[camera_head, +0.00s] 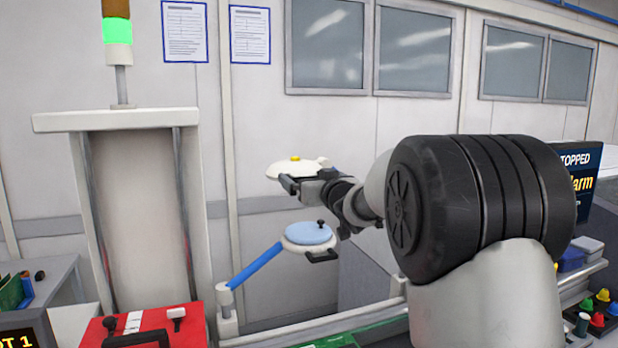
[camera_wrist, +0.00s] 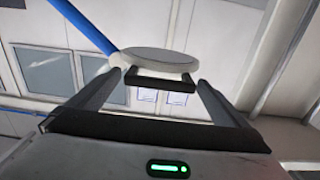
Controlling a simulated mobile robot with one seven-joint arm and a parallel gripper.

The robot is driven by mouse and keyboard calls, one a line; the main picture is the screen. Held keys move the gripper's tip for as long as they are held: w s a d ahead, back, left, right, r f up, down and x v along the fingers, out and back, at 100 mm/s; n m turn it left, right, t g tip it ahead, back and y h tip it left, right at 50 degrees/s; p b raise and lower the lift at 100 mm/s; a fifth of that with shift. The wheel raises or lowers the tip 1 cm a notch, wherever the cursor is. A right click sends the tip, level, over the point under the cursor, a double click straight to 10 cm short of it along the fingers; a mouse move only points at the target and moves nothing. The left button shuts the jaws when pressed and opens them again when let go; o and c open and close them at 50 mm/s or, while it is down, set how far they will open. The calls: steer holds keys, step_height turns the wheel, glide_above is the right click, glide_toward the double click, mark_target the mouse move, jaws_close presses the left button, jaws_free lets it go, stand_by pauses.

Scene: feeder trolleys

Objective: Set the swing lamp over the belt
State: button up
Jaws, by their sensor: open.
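A white domed head with a yellow knob (camera_head: 296,167), apparently the swing lamp, hangs level in the middle of the head view. My open gripper (camera_head: 288,184) is close against its near side. In the wrist view a pale round head (camera_wrist: 155,60) on a blue arm (camera_wrist: 82,24) has a black handle (camera_wrist: 160,84) lying across the gap between my open fingers (camera_wrist: 157,82). I cannot tell whether they touch it. Below, a second head with a light blue disc (camera_head: 308,234) and black handle sits on a blue arm from a white post. The belt is not clearly seen.
A red case with a black handle (camera_head: 150,328) stands at lower left, below a white frame with a lit green beacon (camera_head: 117,30). A dark screen (camera_head: 586,175) reads "STOPPED". My arm hides the centre right.

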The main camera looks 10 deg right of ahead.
steer(key=c, duration=1.5)
